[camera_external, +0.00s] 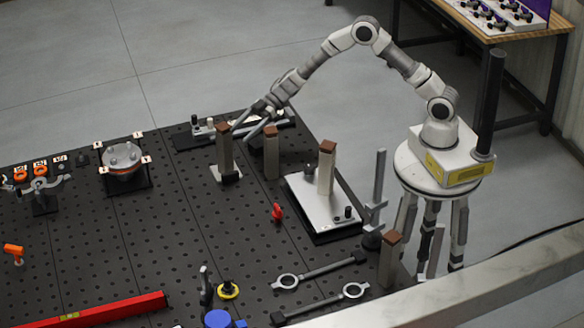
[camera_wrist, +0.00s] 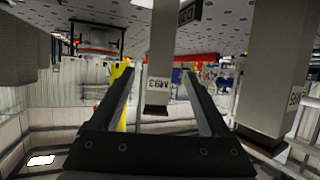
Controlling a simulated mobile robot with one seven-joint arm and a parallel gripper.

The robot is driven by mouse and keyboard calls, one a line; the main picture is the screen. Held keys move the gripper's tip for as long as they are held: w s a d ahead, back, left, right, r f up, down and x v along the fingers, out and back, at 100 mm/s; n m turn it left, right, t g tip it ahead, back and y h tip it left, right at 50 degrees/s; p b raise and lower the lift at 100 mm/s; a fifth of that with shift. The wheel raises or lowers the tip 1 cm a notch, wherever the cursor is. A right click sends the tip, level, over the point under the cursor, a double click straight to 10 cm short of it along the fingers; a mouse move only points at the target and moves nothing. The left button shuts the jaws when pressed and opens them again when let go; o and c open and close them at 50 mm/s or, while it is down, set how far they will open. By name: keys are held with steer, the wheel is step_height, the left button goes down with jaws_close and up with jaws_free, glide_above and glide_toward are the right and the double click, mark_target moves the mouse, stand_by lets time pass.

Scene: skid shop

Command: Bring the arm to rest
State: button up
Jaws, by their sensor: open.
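My arm (camera_external: 365,32) stands on its pedestal at the right and arches left over the dark perforated table (camera_external: 150,235). My gripper (camera_external: 241,132) points down and left beside the brown-topped grey post (camera_external: 224,155). In the wrist view, the two dark fingers of my gripper (camera_wrist: 157,72) are spread apart. A grey post with a label (camera_wrist: 163,45) appears between them; I cannot tell whether it lies between the fingers or beyond. Nothing is visibly held.
Another post (camera_external: 271,155) stands close right of the gripper. A third post (camera_external: 327,170) rises by a white plate (camera_external: 310,208). A round flanged fixture (camera_external: 122,157) is to the left. Wrenches (camera_external: 320,270) lie in front. A side bench (camera_external: 500,38) stands behind my arm.

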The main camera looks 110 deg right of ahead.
steer(key=s+a+r+m+h, duration=0.1)
steer(key=s+a+r+h, duration=0.15)
steer(key=r, duration=0.35)
steer(key=s+a+r+m+g+h, duration=0.1)
steer(key=s+a+r+h, duration=0.1)
steer(key=s+a+r, duration=0.3)
steer(key=a+r+m+h, duration=0.1)
steer(key=a+r+h, duration=0.15)
steer(key=r, duration=0.35)
steer(key=s+a+g+y, duration=0.1)
steer(key=s+a+g, duration=0.2)
steer(key=s, duration=1.3)
steer(key=s+a+m+g+y, duration=0.1)
steer(key=s+a+g, duration=0.2)
steer(key=s+a, duration=0.6)
steer(key=s+f, duration=0.1)
steer(key=s, duration=0.7)
steer(key=shift+s, duration=0.25)
